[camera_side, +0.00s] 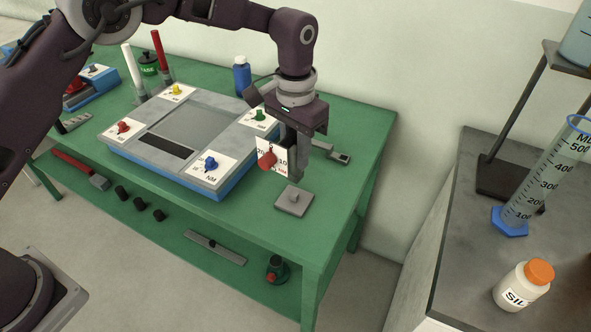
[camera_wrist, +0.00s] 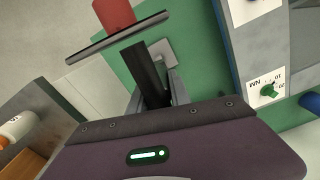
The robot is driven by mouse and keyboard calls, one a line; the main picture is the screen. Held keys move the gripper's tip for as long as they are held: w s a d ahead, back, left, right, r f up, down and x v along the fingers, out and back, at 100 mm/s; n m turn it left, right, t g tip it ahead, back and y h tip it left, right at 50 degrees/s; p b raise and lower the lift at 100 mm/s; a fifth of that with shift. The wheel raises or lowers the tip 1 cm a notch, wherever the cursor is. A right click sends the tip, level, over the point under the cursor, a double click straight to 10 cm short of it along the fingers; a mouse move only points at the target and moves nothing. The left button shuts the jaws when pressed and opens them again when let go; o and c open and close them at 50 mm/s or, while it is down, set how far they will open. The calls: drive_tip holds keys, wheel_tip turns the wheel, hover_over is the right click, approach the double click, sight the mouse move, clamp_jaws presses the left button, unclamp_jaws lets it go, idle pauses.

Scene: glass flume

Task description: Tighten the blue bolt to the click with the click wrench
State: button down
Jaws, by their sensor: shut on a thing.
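The blue bolt (camera_side: 210,163) stands on a white scale card at the front right corner of the grey, blue-edged panel (camera_side: 150,165). My gripper (camera_side: 295,172) is shut, to the right of the panel and above the table. It holds a tool, seemingly the click wrench (camera_side: 267,159), with a red cylinder and a white numbered card. In the wrist view the tool shows as a red cylinder (camera_wrist: 114,14) beyond a thin dark plate, with a dark bar by my fingers (camera_wrist: 155,85). The tool's working end is not clear. The blue bolt is not identifiable in the wrist view.
Red (camera_side: 124,127), yellow (camera_side: 176,90) and green (camera_side: 259,115) bolts stand at the other corners. A grey plate with a stub (camera_side: 293,201) lies below my gripper; a grey bar tool (camera_side: 331,152) lies behind. A blue bottle (camera_side: 242,76) stands at the back.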

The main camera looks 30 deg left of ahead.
drive_tip(key=r, duration=0.2)
drive_tip(key=shift+a+r, duration=0.25)
drive_tip(key=shift+r, duration=0.15)
drive_tip(key=s+a+r+n, duration=0.1)
drive_tip(key=s+a, duration=0.1)
drive_tip(key=a, duration=0.8)
drive_tip(key=s+a+r+n, duration=0.1)
drive_tip(key=s+a+r, duration=0.1)
drive_tip(key=a, duration=0.7)
drive_tip(key=shift+f, duration=2.15)
drive_tip(key=shift+f, duration=1.2)
